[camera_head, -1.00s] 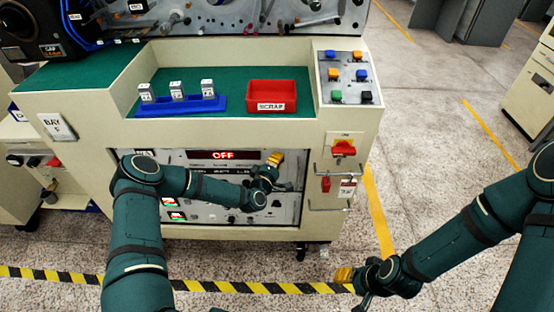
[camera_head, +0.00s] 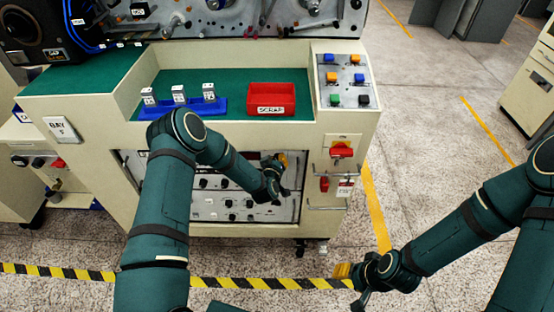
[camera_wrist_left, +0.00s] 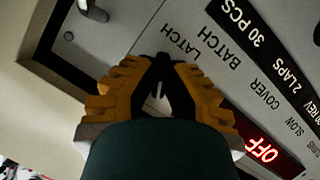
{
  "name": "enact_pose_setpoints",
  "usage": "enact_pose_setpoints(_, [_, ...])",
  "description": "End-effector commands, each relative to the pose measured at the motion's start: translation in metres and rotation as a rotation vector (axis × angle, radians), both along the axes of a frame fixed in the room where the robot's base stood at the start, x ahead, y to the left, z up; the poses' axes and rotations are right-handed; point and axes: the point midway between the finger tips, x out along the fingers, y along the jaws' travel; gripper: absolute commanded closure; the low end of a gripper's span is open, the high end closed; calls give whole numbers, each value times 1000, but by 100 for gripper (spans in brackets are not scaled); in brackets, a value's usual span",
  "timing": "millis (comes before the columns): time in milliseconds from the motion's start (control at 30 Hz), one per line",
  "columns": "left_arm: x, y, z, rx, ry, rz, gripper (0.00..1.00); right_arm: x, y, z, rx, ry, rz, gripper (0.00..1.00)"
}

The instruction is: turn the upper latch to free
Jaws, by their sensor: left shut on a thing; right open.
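My left gripper (camera_head: 281,161) is at the upper right of the panel under the worktop. In the left wrist view my left gripper (camera_wrist_left: 160,82) has its yellow-padded fingers closed together over the panel, beside the printed word LATCH. It is shut on the upper latch, which the fingers almost wholly hide; only a small pale sliver shows between them. I cannot tell which way the latch is turned. My right gripper (camera_head: 343,271) is open and empty, low over the floor.
A red scrap bin (camera_head: 271,97) and a blue rack (camera_head: 182,107) stand on the green worktop. Right of the panel are a red switch (camera_head: 341,150) and wire handles. A red OFF display (camera_wrist_left: 262,150) lies beside the left gripper.

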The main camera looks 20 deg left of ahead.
Motion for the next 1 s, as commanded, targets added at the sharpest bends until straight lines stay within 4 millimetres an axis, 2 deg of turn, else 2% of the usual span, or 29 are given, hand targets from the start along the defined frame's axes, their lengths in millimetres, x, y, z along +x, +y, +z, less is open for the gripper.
enact_pose_setpoints(200, [2, -3, 3, 193, 47, -3, 100, 0, 0, 1, 0, 1, 0, 53])
enact_pose_setpoints(500, [2, -3, 3, 390, 105, -1, 100, 0, 0, 1, 0, 1, 0, 53])
enact_pose_setpoints(1000, [2, -2, 2, 505, 139, 2, 100, 0, 0, 0, 0, 0, 0, 53])
